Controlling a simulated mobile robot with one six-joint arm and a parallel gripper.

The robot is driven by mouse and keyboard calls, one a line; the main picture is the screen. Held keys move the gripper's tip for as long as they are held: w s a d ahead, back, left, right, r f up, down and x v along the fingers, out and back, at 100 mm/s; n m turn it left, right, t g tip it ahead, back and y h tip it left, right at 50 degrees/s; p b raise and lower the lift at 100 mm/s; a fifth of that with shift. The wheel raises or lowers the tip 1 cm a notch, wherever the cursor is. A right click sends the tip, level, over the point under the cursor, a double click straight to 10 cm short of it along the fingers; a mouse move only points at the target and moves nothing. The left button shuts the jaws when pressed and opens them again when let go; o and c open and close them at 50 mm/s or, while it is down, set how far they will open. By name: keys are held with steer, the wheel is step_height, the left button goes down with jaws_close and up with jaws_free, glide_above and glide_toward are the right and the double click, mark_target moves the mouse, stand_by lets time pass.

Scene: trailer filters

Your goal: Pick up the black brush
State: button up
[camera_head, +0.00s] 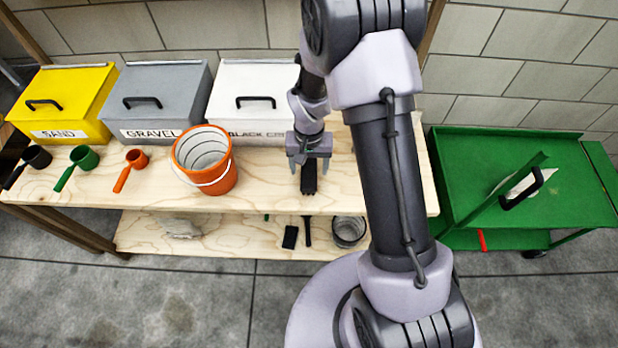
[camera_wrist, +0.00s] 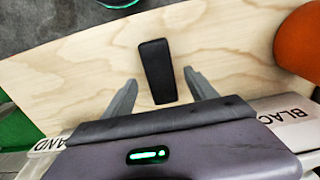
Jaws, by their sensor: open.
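The black brush (camera_head: 309,180) lies on the wooden top shelf in front of the white bin. It also shows in the wrist view (camera_wrist: 156,66) as a long, dark, tapered block. My gripper (camera_head: 309,168) is open above the brush and empty. In the wrist view, my gripper's two fingers (camera_wrist: 160,77) stand on either side of the brush's near part, with wood visible between each finger and the brush. I cannot tell the exact height of the fingers above the wood. The brush's near end lies close to the gripper body.
An orange bucket (camera_head: 222,180) stands to the left of my gripper. Yellow, grey and white bins (camera_head: 240,110) line the back. Several scoops (camera_head: 132,160) lie at the left. Dark items and a grey pail (camera_head: 349,231) rest on the lower shelf. A green cart (camera_head: 560,200) is right.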

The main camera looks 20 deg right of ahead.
mark_target(309, 172)
step_height(309, 172, down, 4)
steer(key=shift+r+b, duration=0.15)
steer(key=shift+b, duration=0.45)
steer(key=shift+r, duration=0.15)
jaws_close()
step_height(309, 172, up, 4)
steer(key=p, duration=0.2)
steer(key=shift+p, duration=0.3)
steer(key=s+d+p, duration=0.1)
steer(key=s+d, duration=0.1)
steer(key=s, duration=0.5)
steer(key=s+d+r+p, duration=0.1)
steer(key=s+d, duration=0.1)
steer(key=s, duration=0.6)
steer(key=shift+s+d, duration=0.15)
steer(key=shift+d, duration=0.25)
